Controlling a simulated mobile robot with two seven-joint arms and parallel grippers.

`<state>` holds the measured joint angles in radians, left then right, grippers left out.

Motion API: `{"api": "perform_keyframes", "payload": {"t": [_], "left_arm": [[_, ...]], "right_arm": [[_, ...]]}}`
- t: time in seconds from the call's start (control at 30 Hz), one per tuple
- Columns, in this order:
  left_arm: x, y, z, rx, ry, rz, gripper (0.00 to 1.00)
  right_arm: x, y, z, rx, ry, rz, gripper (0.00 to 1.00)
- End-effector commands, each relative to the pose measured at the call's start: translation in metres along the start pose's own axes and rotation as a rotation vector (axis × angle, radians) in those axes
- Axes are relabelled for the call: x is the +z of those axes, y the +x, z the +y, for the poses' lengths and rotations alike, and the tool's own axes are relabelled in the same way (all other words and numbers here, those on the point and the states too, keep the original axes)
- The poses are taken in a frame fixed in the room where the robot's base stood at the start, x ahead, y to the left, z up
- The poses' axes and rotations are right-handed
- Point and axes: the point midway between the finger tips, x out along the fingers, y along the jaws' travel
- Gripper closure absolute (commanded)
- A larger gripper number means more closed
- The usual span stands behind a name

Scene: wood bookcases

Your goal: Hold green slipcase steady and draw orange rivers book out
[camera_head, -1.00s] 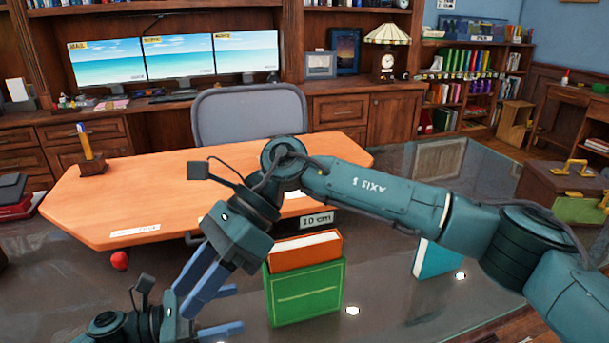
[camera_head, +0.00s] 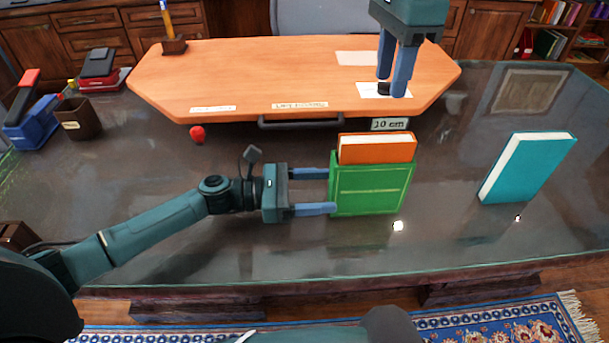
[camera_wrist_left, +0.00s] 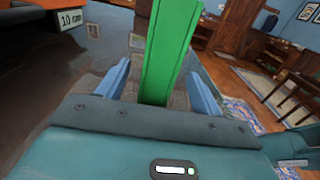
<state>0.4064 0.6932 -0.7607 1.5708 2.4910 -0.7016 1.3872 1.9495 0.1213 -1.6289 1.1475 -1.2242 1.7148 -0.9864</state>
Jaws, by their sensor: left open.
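The green slipcase (camera_head: 371,190) stands upright on the dark glass desktop. The orange book (camera_head: 377,150) sits in it, its top part and pale page edges showing above the green. My left gripper (camera_head: 324,191) is open at the slipcase's left side, fingers pointing right. In the left wrist view the green slipcase (camera_wrist_left: 168,50) stands between the two spread fingers (camera_wrist_left: 160,84), with gaps visible on both sides. My right gripper (camera_head: 394,92) is high at the back, pointing down over the orange desk board, open with a gap between its fingers.
A teal book (camera_head: 528,168) stands at the right. A "10 cm" label (camera_head: 390,124) is behind the slipcase. A red ball (camera_head: 197,134), a brown cup (camera_head: 80,118) and a blue stapler-like object (camera_head: 33,122) are at the left. The front desktop is mostly clear.

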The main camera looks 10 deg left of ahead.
Motion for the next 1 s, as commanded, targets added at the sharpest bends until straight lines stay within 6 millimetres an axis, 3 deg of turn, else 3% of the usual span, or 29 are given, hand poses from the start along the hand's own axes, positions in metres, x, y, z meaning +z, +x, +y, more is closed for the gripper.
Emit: {"api": "perform_keyframes", "payload": {"t": [0.2, 0.4, 0.83, 1.0], "left_arm": [[0.001, 0.043, 0.000, -0.002, 0.002, -0.003, 0.34], [0.001, 0.068, 0.001, 0.000, 0.001, -0.002, 0.34], [0.000, 0.077, 0.000, 0.000, 0.001, 0.000, 0.34], [0.000, 0.077, 0.000, 0.000, 0.000, 0.000, 0.47]], "right_arm": [[0.001, 0.000, 0.000, 0.000, 0.000, -0.002, 0.64], [0.001, 0.000, 0.000, 0.000, -0.001, -0.002, 0.64], [0.001, 0.000, 0.000, 0.000, -0.001, -0.003, 0.64], [0.001, 0.000, 0.000, 0.000, -0.001, -0.003, 0.64]]}}
